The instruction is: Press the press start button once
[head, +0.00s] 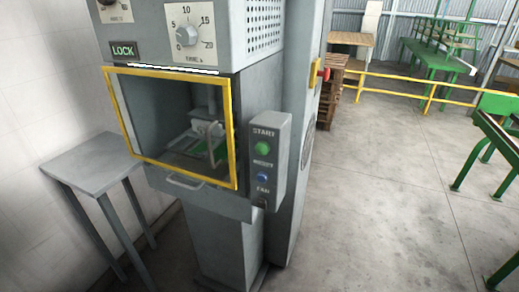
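The press (259,97) is a grey machine left of centre in the head view. A control box (278,135) is fixed at the right of its front. The box carries a green round button (263,148) under the label START and a blue round button (262,176) lower down, above the label FAN. A brush-like part inside shows only dimly. Neither of my grippers is in view.
A small grey table (92,163) stands left of the press by the white wall. A red and yellow switch (319,73) sits on the machine's right side. Yellow railings (400,78), pallets (331,88) and green benches (497,127) stand beyond.

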